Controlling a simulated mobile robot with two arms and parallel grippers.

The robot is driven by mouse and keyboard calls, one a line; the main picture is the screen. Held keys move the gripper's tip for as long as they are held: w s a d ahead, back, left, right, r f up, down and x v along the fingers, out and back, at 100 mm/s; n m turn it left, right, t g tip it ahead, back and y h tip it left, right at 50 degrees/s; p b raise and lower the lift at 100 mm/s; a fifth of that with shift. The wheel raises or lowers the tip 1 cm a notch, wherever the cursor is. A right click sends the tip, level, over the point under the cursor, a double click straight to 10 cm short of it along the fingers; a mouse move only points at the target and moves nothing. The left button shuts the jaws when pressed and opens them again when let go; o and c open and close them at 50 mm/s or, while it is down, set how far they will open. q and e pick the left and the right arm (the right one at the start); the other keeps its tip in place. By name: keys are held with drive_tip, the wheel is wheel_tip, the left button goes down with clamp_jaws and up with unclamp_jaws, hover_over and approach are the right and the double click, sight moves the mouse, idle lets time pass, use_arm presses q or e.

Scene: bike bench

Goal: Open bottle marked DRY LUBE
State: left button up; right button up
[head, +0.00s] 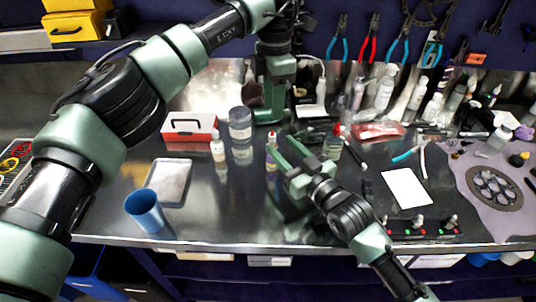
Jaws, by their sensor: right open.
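No label is readable, so I cannot tell which bottle is marked DRY LUBE. A small bottle with a reddish cap and purple lower part (271,160) stands on the bench, partly hidden by my right gripper. My right gripper (279,142) is open, its fingers pointing up and left beside that bottle; contact is unclear. A clear bottle with a red cap (333,146) stands to the right of it.
A clear jar (240,124), a red and white box (190,127), a grey tray (168,178) and a blue cup (144,210) stand at left. A white card (406,188) lies at right. Several bottles crowd the back right. The front middle of the bench is clear.

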sight(272, 136)
drive_tip(key=x, duration=0.8)
drive_tip(key=shift+a+f, duration=0.1)
clamp_jaws()
idle(1.2)
drive_tip(key=shift+c, duration=0.2)
unclamp_jaws()
